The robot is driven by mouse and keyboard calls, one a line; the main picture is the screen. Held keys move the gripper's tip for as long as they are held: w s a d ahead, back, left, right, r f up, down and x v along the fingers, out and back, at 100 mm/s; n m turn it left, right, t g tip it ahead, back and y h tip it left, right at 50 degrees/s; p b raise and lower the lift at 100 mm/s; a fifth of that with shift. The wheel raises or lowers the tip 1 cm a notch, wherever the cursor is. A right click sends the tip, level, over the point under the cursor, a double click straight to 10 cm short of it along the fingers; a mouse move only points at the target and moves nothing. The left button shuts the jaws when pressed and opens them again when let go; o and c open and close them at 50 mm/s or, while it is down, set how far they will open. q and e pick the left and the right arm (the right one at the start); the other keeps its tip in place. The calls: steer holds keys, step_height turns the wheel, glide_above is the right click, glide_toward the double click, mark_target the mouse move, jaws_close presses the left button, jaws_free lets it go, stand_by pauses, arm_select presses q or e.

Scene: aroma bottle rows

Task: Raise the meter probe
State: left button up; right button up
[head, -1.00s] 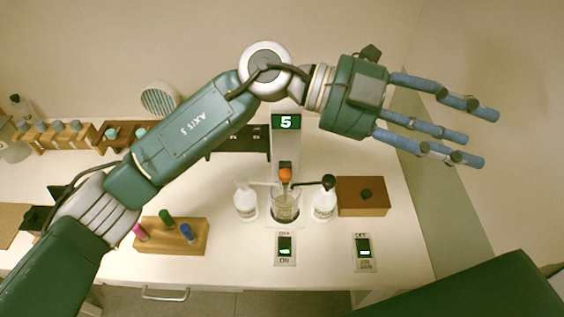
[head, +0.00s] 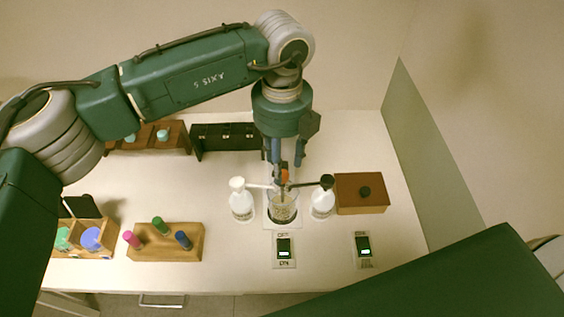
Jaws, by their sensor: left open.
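The meter probe has an orange top (head: 285,176) and stands over a clear glass beaker (head: 283,210) with contents, in the middle of the table. My left gripper (head: 283,168) is open and points down just above and around the orange top. Its blue fingers partly hide the probe and the meter column behind it. I cannot tell whether the fingers touch the probe. My right gripper is not in view.
White bottles stand close on the left (head: 241,201) and right (head: 322,200) of the beaker. A brown box (head: 361,193) is further right. Two switch plates (head: 284,251) (head: 363,249) lie in front. A wooden block with colored pegs (head: 168,250) is at front left.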

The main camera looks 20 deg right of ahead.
mark_target(282, 185)
arm_select(q)
steer(key=shift+f+p, duration=0.35)
steer(key=shift+f, duration=1.25)
steer(key=shift+c, duration=0.3)
steer(key=shift+r, duration=0.1)
jaws_close()
